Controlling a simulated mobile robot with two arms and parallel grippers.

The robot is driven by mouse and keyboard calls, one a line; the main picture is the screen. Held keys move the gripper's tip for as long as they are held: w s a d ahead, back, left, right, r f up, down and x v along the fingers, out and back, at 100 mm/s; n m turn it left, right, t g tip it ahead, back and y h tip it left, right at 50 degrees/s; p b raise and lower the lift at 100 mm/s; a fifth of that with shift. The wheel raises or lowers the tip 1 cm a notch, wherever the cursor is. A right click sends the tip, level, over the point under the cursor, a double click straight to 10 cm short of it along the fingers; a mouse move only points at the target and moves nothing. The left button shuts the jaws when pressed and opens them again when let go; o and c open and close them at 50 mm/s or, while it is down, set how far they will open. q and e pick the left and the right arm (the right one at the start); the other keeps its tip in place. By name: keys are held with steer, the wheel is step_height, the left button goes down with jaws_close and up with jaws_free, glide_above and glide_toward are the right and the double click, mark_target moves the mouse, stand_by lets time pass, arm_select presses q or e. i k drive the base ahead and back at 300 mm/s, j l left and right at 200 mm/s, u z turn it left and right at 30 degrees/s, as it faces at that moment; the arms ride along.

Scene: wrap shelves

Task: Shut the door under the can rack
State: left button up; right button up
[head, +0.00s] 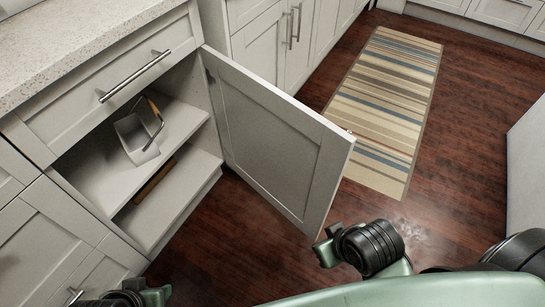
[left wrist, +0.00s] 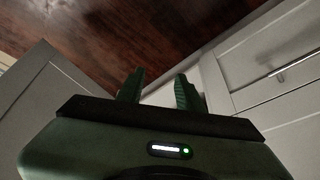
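A light grey cabinet door (head: 265,125) stands wide open, hinged at the right side of an open cabinet below a drawer. Its free edge points toward the lower right in the head view. No can rack is visible. A green and black part of my right arm (head: 370,247) is close to the door's lower free corner; whether its gripper is open is not clear. Part of my left arm (head: 122,298) shows at the lower left edge. In the left wrist view my left gripper (left wrist: 157,88) is open, fingers apart, with nothing visible held between them.
The cabinet has two shelf levels (head: 185,190) with a grey handled item (head: 137,133) on the upper one. A drawer (head: 110,85) with a bar handle is shut above it. A striped rug (head: 385,100) lies on the dark wood floor (head: 455,150), which is clear right of the door.

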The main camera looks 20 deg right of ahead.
mark_target(294, 157)
steer(key=i+l+u, duration=0.1)
steer(key=l+u, duration=0.35)
steer(key=l, duration=0.4)
steer(key=l+u, duration=0.4)
steer(key=l, duration=0.4)
steer(key=k+l+u, duration=0.1)
steer(key=l+u, duration=0.35)
steer(key=l, duration=0.4)
steer(key=k+l+u, duration=0.15)
steer(key=k+l, duration=0.25)
steer(key=k, duration=0.15)
